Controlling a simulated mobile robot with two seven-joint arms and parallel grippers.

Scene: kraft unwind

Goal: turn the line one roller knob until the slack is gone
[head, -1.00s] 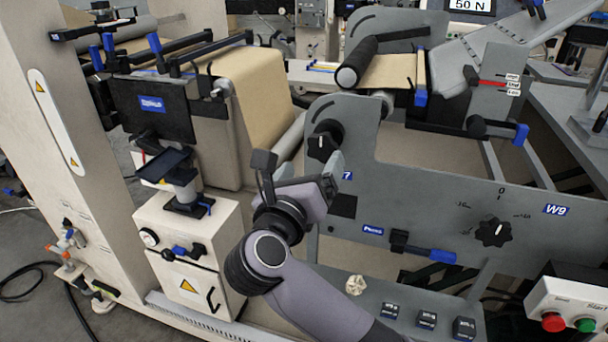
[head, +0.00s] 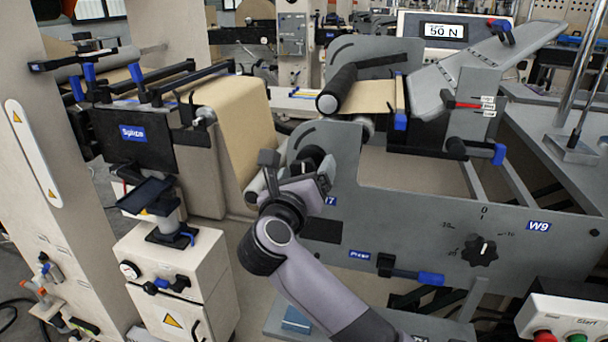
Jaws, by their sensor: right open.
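My right gripper (head: 297,172) is open, in front of the black knob (head: 312,157) on the grey side plate (head: 400,200). The gripper covers the knob's lower left part, and I cannot tell whether the fingers touch it. A blue label ending in 7 beside it is partly hidden. A second black knob (head: 480,250) with a scale and a 0 mark sits at right, near the W9 label (head: 538,226). Brown kraft web (head: 235,115) hangs down from the left unit; its lower end is hidden behind my gripper. My left gripper is not in view.
A display (head: 444,31) reads 50 N. A black roller (head: 337,88) carries web above the plate. A blue-ended lever (head: 425,278) juts from the plate below. A cream cabinet (head: 175,280) stands at lower left, and a button box (head: 565,322) at lower right.

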